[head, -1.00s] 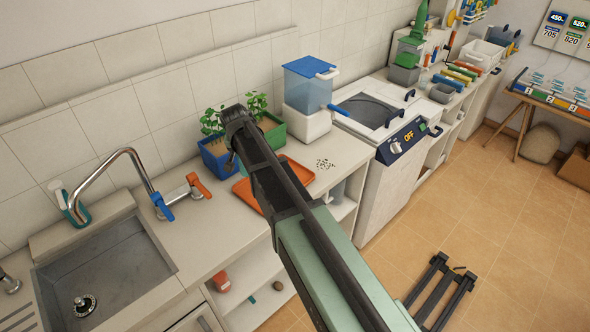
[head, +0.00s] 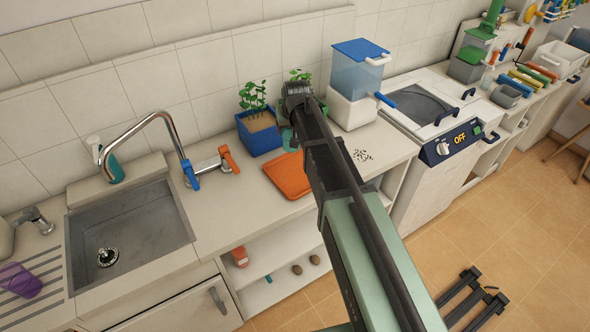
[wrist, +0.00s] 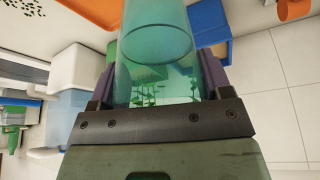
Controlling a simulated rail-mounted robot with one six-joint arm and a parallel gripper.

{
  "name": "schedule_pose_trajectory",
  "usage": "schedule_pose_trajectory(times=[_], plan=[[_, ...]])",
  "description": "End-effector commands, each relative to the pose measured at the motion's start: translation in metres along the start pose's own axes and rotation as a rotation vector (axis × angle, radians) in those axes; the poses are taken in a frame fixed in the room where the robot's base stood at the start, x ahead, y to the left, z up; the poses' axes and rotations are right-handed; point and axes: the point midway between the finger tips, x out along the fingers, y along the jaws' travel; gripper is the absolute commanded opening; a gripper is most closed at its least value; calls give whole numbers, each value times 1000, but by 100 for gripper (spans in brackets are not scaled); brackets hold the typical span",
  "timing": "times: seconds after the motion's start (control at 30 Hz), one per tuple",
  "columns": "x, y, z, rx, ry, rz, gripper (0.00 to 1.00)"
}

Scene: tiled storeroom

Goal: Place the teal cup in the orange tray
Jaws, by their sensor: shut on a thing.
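My gripper (wrist: 158,90) is shut on the teal cup (wrist: 158,75), a see-through cup held between the two dark fingers in the wrist view. In the head view a teal bit of the cup (head: 288,138) shows beside my arm, above the back of the counter; my arm hides the rest. The orange tray (head: 283,176) lies flat on the counter, with its right part behind my arm. The part of it that shows looks empty. The tray also shows at the top left of the wrist view (wrist: 90,12).
A blue planter (head: 262,138) stands behind the tray, with a second plant (head: 300,74) behind my arm. A blue-lidded container (head: 358,75) stands to the right.

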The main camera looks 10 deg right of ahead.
Motion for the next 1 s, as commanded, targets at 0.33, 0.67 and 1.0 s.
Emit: schedule_pose_trajectory(times=[0.33,0.67,1.0], plan=[[92,0,38,1,0,0,24],[124,0,52,1,0,0,24],[128,0,53,1,0,0,24]])
